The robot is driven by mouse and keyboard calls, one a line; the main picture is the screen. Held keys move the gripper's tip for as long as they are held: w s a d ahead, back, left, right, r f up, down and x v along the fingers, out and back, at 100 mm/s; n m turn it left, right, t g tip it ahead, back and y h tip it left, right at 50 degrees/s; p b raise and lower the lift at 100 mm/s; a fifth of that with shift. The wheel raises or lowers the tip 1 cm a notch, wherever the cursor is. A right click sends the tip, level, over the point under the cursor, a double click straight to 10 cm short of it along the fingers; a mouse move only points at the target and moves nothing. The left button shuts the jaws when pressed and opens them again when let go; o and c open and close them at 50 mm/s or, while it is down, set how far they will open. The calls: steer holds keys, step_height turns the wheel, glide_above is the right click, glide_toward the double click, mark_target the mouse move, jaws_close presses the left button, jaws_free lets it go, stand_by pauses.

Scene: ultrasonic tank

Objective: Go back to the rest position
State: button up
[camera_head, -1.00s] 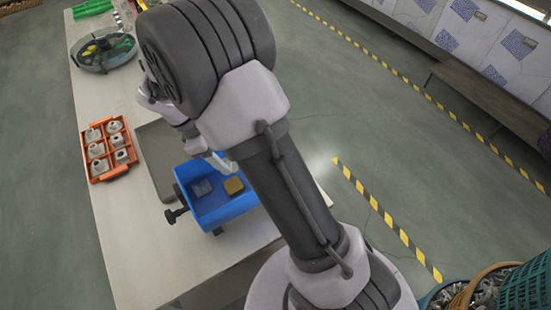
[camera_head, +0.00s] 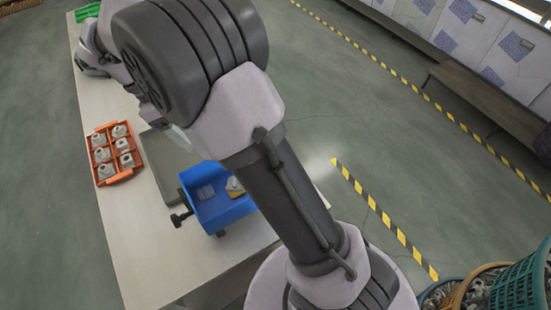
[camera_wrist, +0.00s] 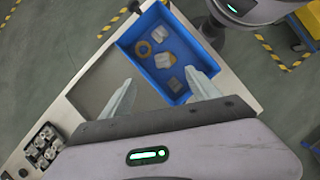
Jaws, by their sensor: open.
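My gripper (camera_wrist: 159,78) is open in the wrist view, its two pale fingers apart with nothing between them. In that view it is above the table, with the blue bin (camera_wrist: 122,45) beyond the fingertips. The bin holds several small pieces, whitish and yellowish. In the head view my arm crosses the middle and bends to the upper left. My gripper cannot be made out there. The blue bin (camera_head: 213,221) stands at the table's near right side in the head view.
An orange tray (camera_head: 118,179) with several grey metal parts lies on the table (camera_head: 140,235). A dark grey mat (camera_head: 166,165) lies between tray and bin. Green items (camera_head: 88,12) are at the far end. Baskets of parts (camera_head: 520,285) stand at the lower right.

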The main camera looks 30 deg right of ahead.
steer(key=shift+w+a+r, duration=0.15)
steer(key=shift+a+r, duration=0.1)
steer(key=shift+r, duration=0.35)
steer(key=s+d+f+m+t+y+b, duration=0.1)
steer(key=s+f+m+t+y+b, duration=0.1)
steer(key=s+f+m+b, duration=0.2)
steer(key=s+f+m+t+y+b, duration=0.2)
steer(key=s+f+m+t+b, duration=0.1)
steer(key=s+m+b, duration=0.4)
steer(key=s+d+f+m+t+y+b, duration=0.1)
steer(key=s+f+m+t+b, duration=0.2)
steer(key=s+b, duration=0.7)
step_height(320, 180, down, 2)
steer(key=shift+s+d+f+m+y, duration=0.15)
steer(key=shift+s+d+m+y, duration=0.25)
steer(key=shift+s+m, duration=0.65)
steer(key=shift+w, duration=0.2)
